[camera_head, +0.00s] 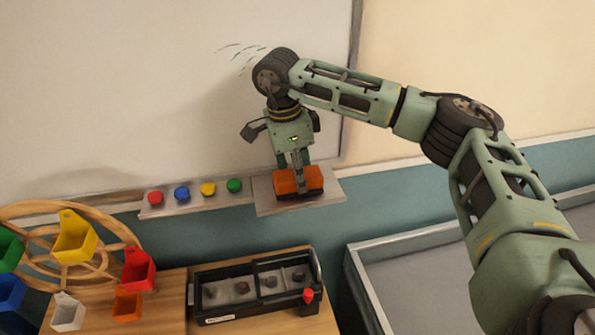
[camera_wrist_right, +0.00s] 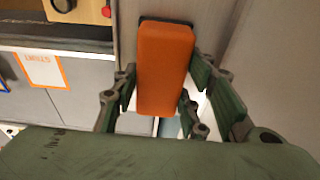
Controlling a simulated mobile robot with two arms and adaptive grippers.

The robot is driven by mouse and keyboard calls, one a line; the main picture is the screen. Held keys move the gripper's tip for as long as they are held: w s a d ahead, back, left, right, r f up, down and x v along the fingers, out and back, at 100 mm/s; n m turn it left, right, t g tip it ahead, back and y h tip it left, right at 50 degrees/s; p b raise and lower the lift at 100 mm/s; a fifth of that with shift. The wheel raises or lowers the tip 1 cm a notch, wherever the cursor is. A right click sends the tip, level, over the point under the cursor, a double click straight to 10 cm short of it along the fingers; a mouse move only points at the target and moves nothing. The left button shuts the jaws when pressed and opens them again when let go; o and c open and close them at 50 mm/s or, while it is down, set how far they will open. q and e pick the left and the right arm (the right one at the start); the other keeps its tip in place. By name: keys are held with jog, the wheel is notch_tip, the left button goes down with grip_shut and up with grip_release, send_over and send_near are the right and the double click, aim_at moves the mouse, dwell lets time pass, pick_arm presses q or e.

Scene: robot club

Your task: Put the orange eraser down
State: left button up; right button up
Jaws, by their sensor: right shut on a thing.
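The orange eraser (camera_head: 311,178) has a dark underside and is at the whiteboard ledge, over the wider pale plate (camera_head: 268,201) at its right end. Whether it touches the plate or is just above it, I cannot tell. My right gripper (camera_head: 299,186) points down and is shut on the eraser from above. In the right wrist view the eraser (camera_wrist_right: 166,65) sits between the two green fingers (camera_wrist_right: 160,98), its dark pad edge showing at the far end. My left gripper is in neither view.
Red, blue, yellow and green round magnets (camera_head: 182,194) sit on the ledge left of the plate. The whiteboard (camera_head: 150,90) rises behind and bears a few dark marks. Below are a wooden wheel with coloured bins (camera_head: 75,237), a black case (camera_head: 255,285) and a grey-rimmed tray (camera_head: 420,240).

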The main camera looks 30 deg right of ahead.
aim_at(291, 175)
jog(key=o, duration=1.2)
jog(key=shift+o, duration=0.2)
jog(key=shift+f, duration=0.1)
jog(key=r+b, duration=0.1)
jog(key=r, duration=0.1)
jog(key=a+r+b, duration=0.1)
jog(key=r, duration=0.1)
jog(key=r+b, duration=0.1)
jog(key=r, duration=0.1)
jog(key=shift+w+a+r, duration=0.15)
jog(key=shift+a, duration=0.15)
jog(key=shift+a+r, duration=0.1)
jog(key=shift+r, duration=0.5)
jog(key=shift+r, duration=0.1)
